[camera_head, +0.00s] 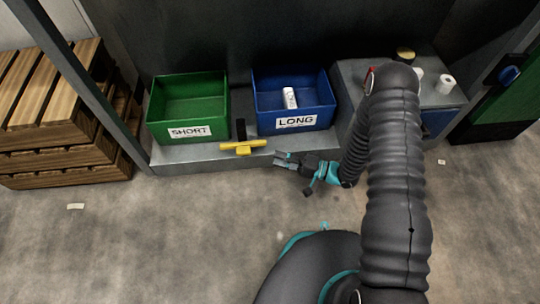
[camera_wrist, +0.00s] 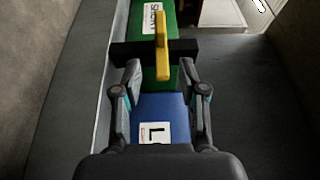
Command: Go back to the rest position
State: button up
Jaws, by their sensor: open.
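My gripper (camera_head: 284,159) is open and empty. It points left, in front of the shelf's front edge and below the blue bin in the head view. My arm bends down from the right side of the head view to the gripper.
A green bin (camera_head: 160,128) marked SHORT and a blue bin (camera_head: 262,122) marked LONG, holding a white cylinder (camera_head: 290,98), stand on a grey shelf (camera_head: 185,157). A yellow-and-black fixture (camera_head: 243,147) stands close by my gripper. Wooden pallets (camera_head: 60,150) are left; white cylinders (camera_head: 445,84) right.

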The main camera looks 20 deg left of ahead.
jog(key=shift+d, duration=0.4)
dwell(0.3)
